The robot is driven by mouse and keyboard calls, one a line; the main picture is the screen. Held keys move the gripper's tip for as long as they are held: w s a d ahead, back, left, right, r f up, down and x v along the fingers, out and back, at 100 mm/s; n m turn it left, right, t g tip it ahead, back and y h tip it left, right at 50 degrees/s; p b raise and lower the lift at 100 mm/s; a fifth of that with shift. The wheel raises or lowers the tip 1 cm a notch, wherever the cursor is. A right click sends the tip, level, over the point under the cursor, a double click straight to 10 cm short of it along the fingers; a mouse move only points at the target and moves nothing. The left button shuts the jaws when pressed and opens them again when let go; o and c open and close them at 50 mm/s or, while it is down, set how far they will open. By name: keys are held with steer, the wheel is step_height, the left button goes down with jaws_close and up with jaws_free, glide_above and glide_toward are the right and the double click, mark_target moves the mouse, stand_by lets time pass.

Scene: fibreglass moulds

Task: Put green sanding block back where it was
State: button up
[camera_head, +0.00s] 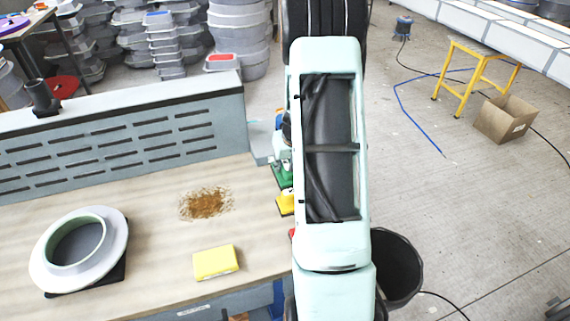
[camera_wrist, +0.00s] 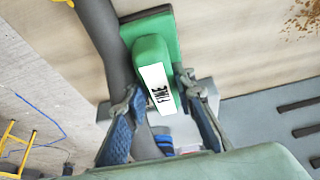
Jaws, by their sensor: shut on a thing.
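The green sanding block (camera_wrist: 153,50) has a green handle with a white label reading "FINE". In the wrist view it sits between the two fingers of my gripper (camera_wrist: 160,88), which is shut on it. In the head view the green block (camera_head: 284,178) shows at the bench's right end, partly hidden by my arm. It is close to the bench surface; I cannot tell whether it touches. A yellow block with a handle (camera_head: 286,203) stands just in front of it. A bit of red shows beside my arm further forward.
The wooden bench (camera_head: 150,210) carries a round flanged mould (camera_head: 45,262), a yellow sponge-like block (camera_head: 216,263) and a brown dust patch (camera_head: 206,203). A slotted grey panel (camera_head: 120,135) runs along its back. A black bin (camera_head: 398,270) stands on the floor to the right.

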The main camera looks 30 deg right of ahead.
steer(key=shift+f, duration=0.1)
steer(key=o, duration=1.1)
steer(key=shift+o, duration=0.2)
steer(key=shift+s+r, duration=0.1)
steer(key=shift+r, duration=0.45)
steer(key=v, duration=1.1)
steer(key=shift+s+a+b, duration=0.1)
steer(key=shift+s+b, duration=0.1)
steer(key=shift+b, duration=0.1)
steer(key=shift+w, duration=0.1)
